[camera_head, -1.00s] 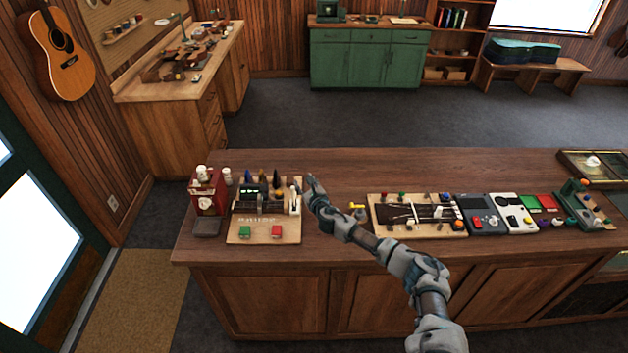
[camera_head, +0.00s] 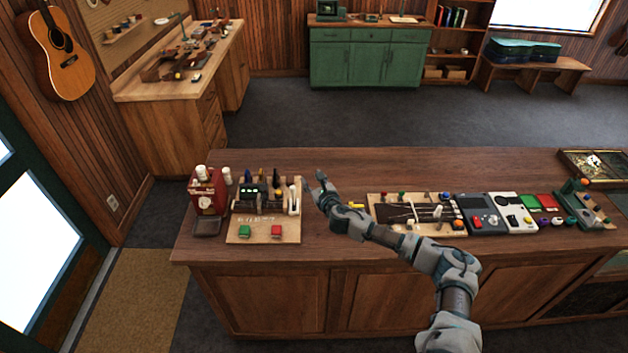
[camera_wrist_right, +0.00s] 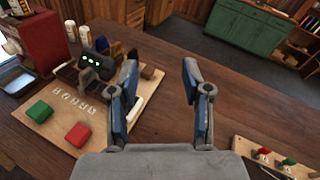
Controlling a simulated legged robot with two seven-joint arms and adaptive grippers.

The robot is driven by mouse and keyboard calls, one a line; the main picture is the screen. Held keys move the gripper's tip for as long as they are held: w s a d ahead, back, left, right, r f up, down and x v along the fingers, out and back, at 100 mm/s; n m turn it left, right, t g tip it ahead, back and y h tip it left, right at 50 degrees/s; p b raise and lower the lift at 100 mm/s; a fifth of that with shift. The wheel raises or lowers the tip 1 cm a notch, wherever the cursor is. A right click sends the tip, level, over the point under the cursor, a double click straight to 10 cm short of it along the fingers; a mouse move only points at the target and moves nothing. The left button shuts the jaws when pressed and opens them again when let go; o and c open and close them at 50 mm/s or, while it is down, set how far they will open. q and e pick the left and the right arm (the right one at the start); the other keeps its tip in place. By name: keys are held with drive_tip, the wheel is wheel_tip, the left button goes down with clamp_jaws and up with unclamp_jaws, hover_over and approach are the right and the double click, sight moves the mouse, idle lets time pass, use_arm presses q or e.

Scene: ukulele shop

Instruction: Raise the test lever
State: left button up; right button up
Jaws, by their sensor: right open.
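A light wooden test board (camera_head: 262,229) lies on the counter, with a small dark display showing green lights, a green button and a red button. A white lever-like part (camera_head: 294,201) stands at its right edge. In the wrist view the white part (camera_wrist_right: 139,107) shows just right of the left finger, partly hidden by it. My right gripper (camera_head: 320,184) is just right of the board, apart from the white part in the head view. In the wrist view its fingers (camera_wrist_right: 158,84) are spread with nothing gripped between them. My left gripper is out of view.
A red box-shaped device (camera_head: 207,192) with white bottles stands left of the board. A second wooden board (camera_head: 385,222) and several coloured devices line the counter to the right. The counter (camera_head: 420,170) is clear behind them. A yellow item (camera_head: 356,206) lies near my arm.

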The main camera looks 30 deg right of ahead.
drive_tip(key=shift+s+r, duration=0.2)
drive_tip(key=shift+s, duration=0.05)
idle(0.3)
drive_tip(key=v, duration=1.1)
drive_tip(key=shift+s, duration=0.35)
